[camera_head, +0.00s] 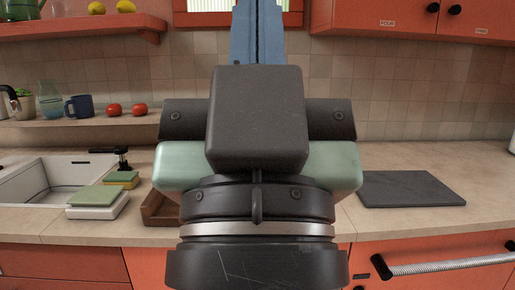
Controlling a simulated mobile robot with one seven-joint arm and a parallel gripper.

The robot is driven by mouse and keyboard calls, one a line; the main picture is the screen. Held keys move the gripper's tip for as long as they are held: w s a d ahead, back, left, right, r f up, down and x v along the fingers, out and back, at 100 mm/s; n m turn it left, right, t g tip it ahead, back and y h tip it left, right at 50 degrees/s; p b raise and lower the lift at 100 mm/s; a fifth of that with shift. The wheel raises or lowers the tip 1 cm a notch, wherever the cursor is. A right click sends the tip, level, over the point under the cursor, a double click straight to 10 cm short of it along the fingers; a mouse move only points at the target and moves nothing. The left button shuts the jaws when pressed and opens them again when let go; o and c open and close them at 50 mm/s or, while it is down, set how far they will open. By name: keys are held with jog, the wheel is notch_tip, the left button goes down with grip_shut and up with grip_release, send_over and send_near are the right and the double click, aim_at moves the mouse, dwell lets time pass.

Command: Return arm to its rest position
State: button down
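My gripper (257,25) points up and away in the middle of the head view. Its two blue fingers stand side by side with only a thin dark line between them, so it looks shut. The fingertips run out of the top of the picture, and nothing shows between the visible parts of the fingers. My dark wrist and the pale green hand body fill the centre in front of the counter and hide part of it.
The counter (410,235) holds a dark slab (410,188) at right, a sink (22,182), a scale-like box (97,202) and a brown tray (158,208) at left. A shelf (60,123) carries a mug (79,106) and two tomatoes. Red cabinets (415,18) hang above.

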notch_tip(320, 180, up, 17)
jog(key=p, duration=1.5)
jog(key=shift+r, duration=0.15)
